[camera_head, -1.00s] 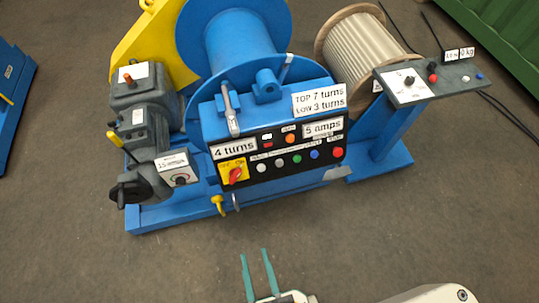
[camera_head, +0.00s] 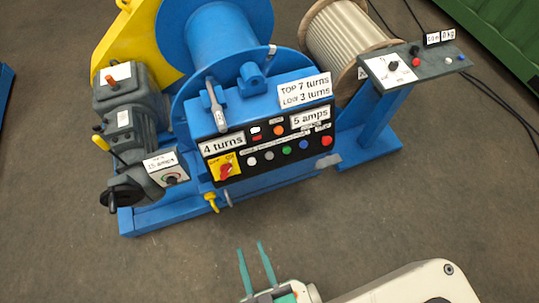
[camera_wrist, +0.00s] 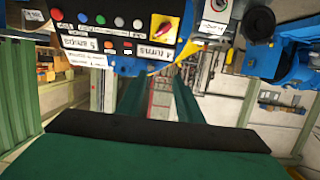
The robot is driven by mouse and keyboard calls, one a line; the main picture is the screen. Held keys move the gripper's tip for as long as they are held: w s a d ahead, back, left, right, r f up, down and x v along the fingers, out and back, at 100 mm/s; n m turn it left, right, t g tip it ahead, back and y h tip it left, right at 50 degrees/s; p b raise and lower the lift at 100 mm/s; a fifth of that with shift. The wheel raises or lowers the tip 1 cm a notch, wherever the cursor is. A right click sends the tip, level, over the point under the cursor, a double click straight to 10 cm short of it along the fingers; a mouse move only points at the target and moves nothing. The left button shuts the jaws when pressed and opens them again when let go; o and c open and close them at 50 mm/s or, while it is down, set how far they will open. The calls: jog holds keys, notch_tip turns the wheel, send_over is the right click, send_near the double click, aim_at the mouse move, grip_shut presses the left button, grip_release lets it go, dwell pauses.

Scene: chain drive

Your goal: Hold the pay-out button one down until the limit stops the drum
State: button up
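A blue winch with a drum (camera_head: 225,35) stands ahead of me. Its black control panel (camera_head: 270,150) carries a row of small buttons: a white one (camera_head: 251,160), a grey one (camera_head: 269,155), a green one (camera_head: 287,150), a blue one (camera_head: 304,145) and a red one (camera_head: 326,141). Their small labels are too small to read. Signs read "4 turns" (camera_head: 222,144), "5 amps" and "TOP 7 turns, LOW 3 turns" (camera_head: 304,90). My gripper (camera_head: 251,247) has its two green fingers apart and empty, below and in front of the panel, touching nothing. The panel (camera_wrist: 115,33) shows upside down in the wrist view.
A yellow-and-red rotary switch (camera_head: 224,169) sits at the panel's left. A grey gearbox (camera_head: 130,120) with levers juts out left. A side stand (camera_head: 415,68) with knobs and a rope reel (camera_head: 350,40) are at right. The floor in front is clear.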

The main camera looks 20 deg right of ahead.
jog(key=shift+c, duration=0.4)
grip_shut()
dwell(1.4)
